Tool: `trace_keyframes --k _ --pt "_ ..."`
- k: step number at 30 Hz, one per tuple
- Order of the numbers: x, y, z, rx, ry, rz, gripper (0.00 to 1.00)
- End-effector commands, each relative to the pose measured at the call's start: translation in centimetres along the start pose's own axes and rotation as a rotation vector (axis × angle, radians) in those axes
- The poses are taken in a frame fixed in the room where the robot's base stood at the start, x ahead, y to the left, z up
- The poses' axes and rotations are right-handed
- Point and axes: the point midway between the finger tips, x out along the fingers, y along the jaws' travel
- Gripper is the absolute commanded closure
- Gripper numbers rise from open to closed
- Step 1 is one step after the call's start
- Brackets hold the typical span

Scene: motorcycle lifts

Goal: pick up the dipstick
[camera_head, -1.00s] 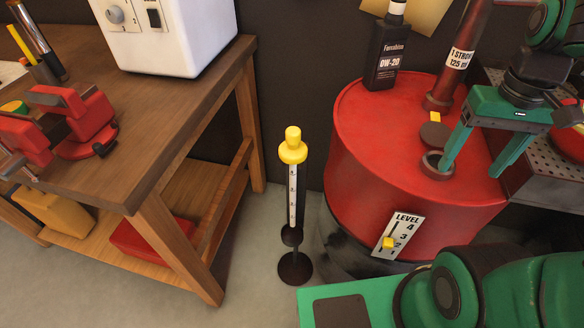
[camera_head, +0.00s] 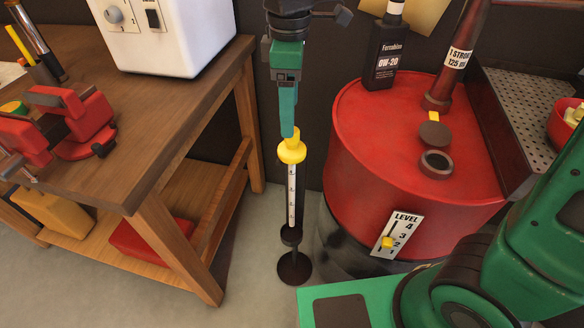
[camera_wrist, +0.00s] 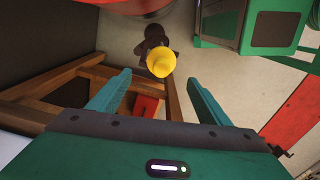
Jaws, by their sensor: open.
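The dipstick (camera_head: 291,192) stands upright in a dark round stand (camera_head: 293,267) on the floor, between the workbench and the red drum. It has a yellow cap and a white marked scale. My gripper (camera_head: 288,134) is over its yellow cap in the head view, seen edge-on, with a finger covering the top of the cap. In the wrist view my gripper (camera_wrist: 158,90) has its two green fingers wide apart and empty. The dipstick's yellow cap (camera_wrist: 161,63) shows there beyond the fingertips, roughly midway between them.
A wooden workbench (camera_head: 150,150) with a red vise stands at left. A red drum (camera_head: 415,190) at right carries a black oil bottle (camera_head: 385,50), a dark pipe and an open filler hole (camera_head: 436,163). A level plate (camera_head: 398,236) is on its side.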

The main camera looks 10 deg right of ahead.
Motion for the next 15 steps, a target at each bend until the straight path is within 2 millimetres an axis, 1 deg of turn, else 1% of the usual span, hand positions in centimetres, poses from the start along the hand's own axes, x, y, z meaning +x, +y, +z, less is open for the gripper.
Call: trace_keyframes --k 1,3,6,11,15 --pt "0.9 -0.1 0.1 0.0 -0.003 -0.003 0.29" --pt "1.9 -0.1 0.1 0.001 -0.003 -0.003 0.29" --pt "2.8 0.0 0.1 0.003 -0.002 -0.002 0.29" --pt "3.6 0.0 0.2 0.004 -0.001 -0.001 0.29" --pt "5.4 -0.2 0.4 0.004 -0.004 -0.003 0.29"
